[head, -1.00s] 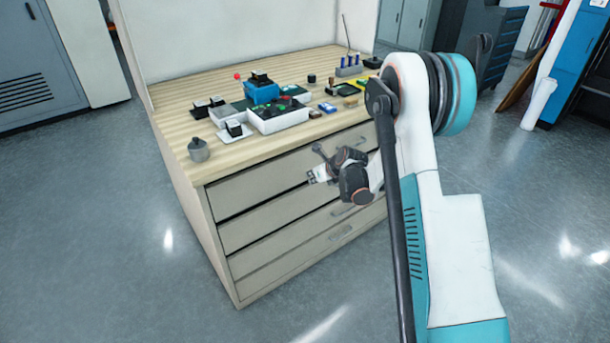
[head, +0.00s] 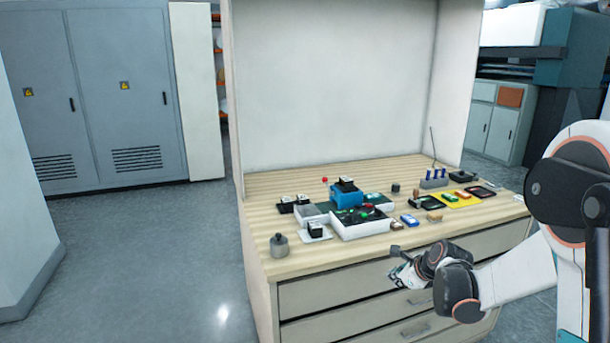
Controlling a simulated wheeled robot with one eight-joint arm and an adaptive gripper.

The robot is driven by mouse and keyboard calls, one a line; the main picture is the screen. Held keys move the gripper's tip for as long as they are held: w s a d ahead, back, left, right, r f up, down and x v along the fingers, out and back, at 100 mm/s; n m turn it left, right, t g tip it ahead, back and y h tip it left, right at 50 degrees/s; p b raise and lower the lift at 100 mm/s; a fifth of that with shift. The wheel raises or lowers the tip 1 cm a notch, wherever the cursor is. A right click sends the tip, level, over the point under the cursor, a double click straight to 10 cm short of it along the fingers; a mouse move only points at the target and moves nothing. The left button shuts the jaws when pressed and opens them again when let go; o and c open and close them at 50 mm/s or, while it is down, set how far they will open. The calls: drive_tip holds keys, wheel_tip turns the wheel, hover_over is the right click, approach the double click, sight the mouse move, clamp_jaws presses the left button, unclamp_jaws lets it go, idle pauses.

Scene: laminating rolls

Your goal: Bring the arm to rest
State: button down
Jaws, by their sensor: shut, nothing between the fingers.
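My gripper (head: 402,268) is in the head view, in front of the workbench's drawer front and just below the level of the top. It points left, is shut and holds nothing. My arm comes in from the right edge of the picture, bent at the elbow. The gripper appears apart from the drawers, but the exact gap cannot be told.
The wooden workbench top (head: 262,228) bears a grey weight-like object (head: 279,245), a white tray (head: 362,229), a blue box (head: 346,197) and a yellow mat (head: 460,204). Grey cabinets (head: 118,90) stand at the left. The floor (head: 150,270) left of the bench is clear.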

drive_tip(key=s+a+r+n+h, duration=0.1)
drive_tip(key=s+a+r+n, duration=0.2)
drive_tip(key=s+r+n, duration=0.45)
drive_tip(key=s+a+r+n, duration=0.3)
drive_tip(key=s+r+n, duration=0.3)
drive_tip(key=s, duration=0.3)
drive_tip(key=s+a+n+h, duration=0.1)
drive_tip(key=s+n, duration=1.2)
drive_tip(key=s, duration=0.5)
drive_tip(key=shift+s+a+r+g, duration=0.2)
drive_tip(key=shift+r+g, duration=0.05)
drive_tip(key=shift+g, duration=0.15)
